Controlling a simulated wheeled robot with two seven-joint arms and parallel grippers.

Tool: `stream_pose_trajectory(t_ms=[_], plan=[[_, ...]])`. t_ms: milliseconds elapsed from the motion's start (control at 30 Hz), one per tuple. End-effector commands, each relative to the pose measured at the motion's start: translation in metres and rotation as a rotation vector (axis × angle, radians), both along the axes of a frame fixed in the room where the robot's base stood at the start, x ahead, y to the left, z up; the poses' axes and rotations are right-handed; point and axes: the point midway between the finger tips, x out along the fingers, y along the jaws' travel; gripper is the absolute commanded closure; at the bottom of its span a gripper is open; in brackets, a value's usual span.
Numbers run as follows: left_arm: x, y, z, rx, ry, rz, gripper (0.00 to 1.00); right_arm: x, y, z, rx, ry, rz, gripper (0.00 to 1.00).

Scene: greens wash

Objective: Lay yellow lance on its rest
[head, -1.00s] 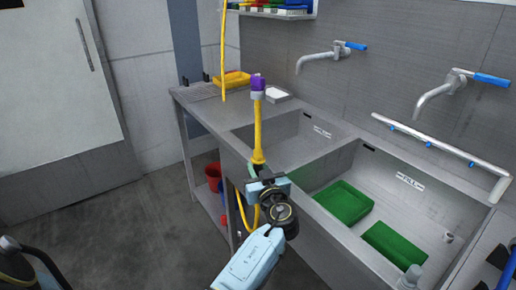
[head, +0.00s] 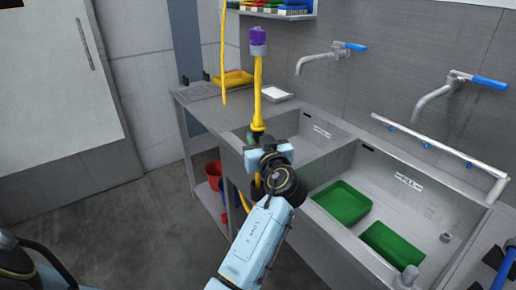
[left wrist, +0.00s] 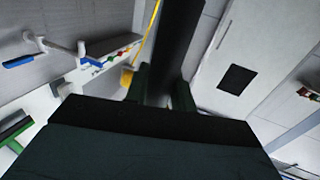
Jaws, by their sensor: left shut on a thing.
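The yellow lance (head: 258,95) stands nearly upright with its purple tip (head: 258,37) at the top. My left gripper (head: 264,152) is shut on its lower part, in front of the left basin. In the left wrist view a dark bar between the fingers (left wrist: 165,85) is too dark to identify surely. A yellow hose hangs below my gripper, partly hidden by my arm. I cannot tell which fitting is the lance's rest. My right gripper is not in view.
Two steel basins sit in the counter; the right one (head: 425,215) holds green trays (head: 342,202). Wall taps (head: 330,58), a rail with blue pegs (head: 440,152) and an upper shelf (head: 275,14) line the wall. A yellow tray (head: 233,78) and hanging yellow hose (head: 223,60) are behind the lance.

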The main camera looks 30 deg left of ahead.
Motion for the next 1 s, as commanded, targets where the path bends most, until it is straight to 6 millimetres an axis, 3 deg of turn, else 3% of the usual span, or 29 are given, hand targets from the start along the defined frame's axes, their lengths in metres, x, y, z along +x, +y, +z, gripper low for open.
stream_pose_trajectory(t_ms=[500, 767, 800, 833, 1000], plan=[[0.0, 0.0, 0.043, 0.0, -0.003, 0.0, 0.84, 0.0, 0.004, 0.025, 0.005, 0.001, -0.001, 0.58], [0.0, 0.0, 0.044, 0.001, -0.002, 0.0, 0.84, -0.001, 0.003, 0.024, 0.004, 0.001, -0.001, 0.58], [0.0, 0.0, 0.044, 0.001, -0.002, 0.0, 0.79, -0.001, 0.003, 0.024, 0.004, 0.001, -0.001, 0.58], [0.0, 0.0, 0.044, 0.001, -0.002, 0.0, 0.83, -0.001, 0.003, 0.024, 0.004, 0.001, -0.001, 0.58], [-0.001, 0.0, 0.043, 0.002, -0.001, -0.006, 0.83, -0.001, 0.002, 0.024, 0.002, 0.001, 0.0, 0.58]])
